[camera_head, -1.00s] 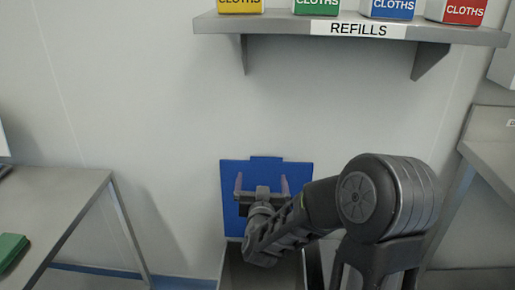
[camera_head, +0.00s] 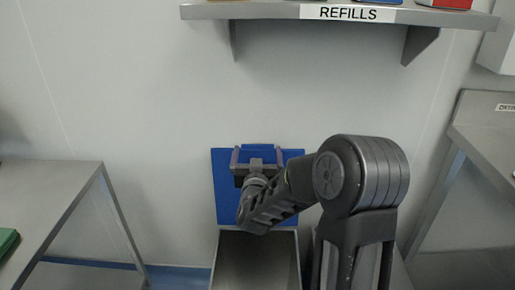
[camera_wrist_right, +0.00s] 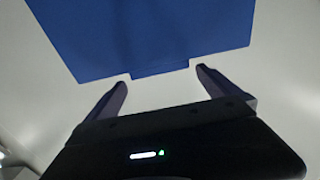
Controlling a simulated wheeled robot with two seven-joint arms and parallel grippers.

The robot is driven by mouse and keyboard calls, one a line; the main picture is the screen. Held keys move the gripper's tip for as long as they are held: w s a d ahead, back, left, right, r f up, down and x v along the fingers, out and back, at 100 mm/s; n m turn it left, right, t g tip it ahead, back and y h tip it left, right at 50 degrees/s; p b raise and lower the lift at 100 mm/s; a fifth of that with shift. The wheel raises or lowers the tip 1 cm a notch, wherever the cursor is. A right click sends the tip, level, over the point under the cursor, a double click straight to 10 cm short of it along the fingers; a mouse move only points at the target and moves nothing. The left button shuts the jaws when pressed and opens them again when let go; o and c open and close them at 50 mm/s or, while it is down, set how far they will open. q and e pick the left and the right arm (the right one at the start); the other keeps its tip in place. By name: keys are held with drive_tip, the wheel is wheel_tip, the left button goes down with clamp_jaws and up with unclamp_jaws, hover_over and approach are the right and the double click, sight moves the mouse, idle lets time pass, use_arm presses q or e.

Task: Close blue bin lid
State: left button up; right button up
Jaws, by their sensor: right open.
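The blue bin lid (camera_head: 226,190) stands upright against the wall at the back of the open grey bin (camera_head: 255,262). My right gripper (camera_head: 256,152) is in front of the lid's upper part, with its fingers pointing up near the top edge. In the right wrist view the lid (camera_wrist_right: 150,35) fills the upper part, with a small tab at its edge. The open, empty fingers (camera_wrist_right: 161,78) lie either side of that tab there. I cannot tell whether they touch the lid. My left gripper is not in view.
A grey shelf (camera_head: 260,11) labelled REFILLS hangs on the wall above. A metal table (camera_head: 60,190) with a green item (camera_head: 7,240) stands at the left. Another metal bench (camera_head: 490,140) is at the right. The wall between shelf and lid is bare.

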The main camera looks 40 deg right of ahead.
sight(258, 146)
drive_tip(key=shift+x, duration=1.6)
drive_tip(key=shift+c, duration=0.3)
drive_tip(key=c, duration=1.7)
